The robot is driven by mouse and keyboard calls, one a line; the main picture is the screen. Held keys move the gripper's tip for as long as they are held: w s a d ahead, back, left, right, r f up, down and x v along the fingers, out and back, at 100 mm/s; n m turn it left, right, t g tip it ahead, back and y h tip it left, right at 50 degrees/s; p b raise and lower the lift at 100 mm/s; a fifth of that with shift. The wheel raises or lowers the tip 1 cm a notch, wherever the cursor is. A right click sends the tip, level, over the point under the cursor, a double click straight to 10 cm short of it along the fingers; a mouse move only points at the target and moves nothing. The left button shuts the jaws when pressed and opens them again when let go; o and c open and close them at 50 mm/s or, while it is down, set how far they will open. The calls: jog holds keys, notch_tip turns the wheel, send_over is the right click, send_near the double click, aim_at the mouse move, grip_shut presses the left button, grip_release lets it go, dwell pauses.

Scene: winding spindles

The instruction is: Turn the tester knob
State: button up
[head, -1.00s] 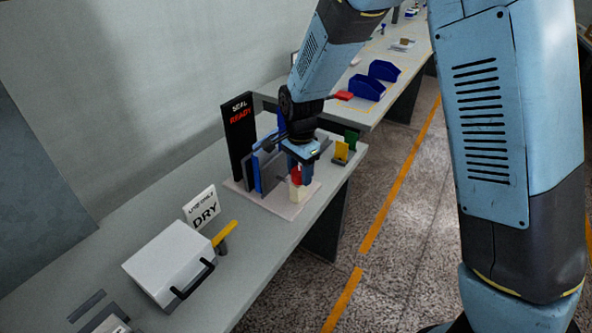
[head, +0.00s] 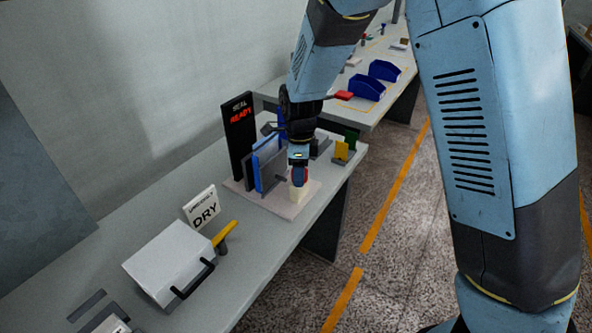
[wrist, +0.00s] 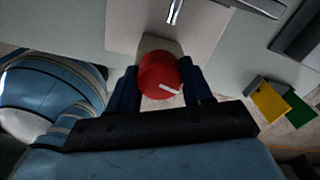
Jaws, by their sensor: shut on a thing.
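The tester knob (wrist: 160,76) is red and round with a white pointer line. In the wrist view the line points right and slightly down. The knob sits on a cream block (head: 297,193) on a pale base plate (head: 252,199). My gripper (head: 299,178) is over the block in the head view. In the wrist view its two dark fingers (wrist: 159,88) stand on either side of the knob and are shut on it. In the head view the fingers mostly hide the knob. Behind it stands a black panel (head: 238,135) with the red word READY under SEAL.
Blue and grey upright plates (head: 268,168) stand just left of my gripper. Yellow and green pieces (head: 342,151) stand to the right near the table edge. A white box (head: 167,262) with a black handle and a DRY sign (head: 203,209) are nearer.

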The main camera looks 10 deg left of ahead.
jog(key=shift+w+r+m, duration=0.2)
jog(key=shift+w+m, duration=0.2)
jog(key=shift+m, duration=0.1)
jog(key=o, duration=0.8)
jog(key=shift+w+f, duration=0.1)
jog(key=shift+o, duration=1.2)
jog(key=shift+s, duration=0.25)
notch_tip(320, 180, up, 14)
jog(key=shift+f, duration=0.2)
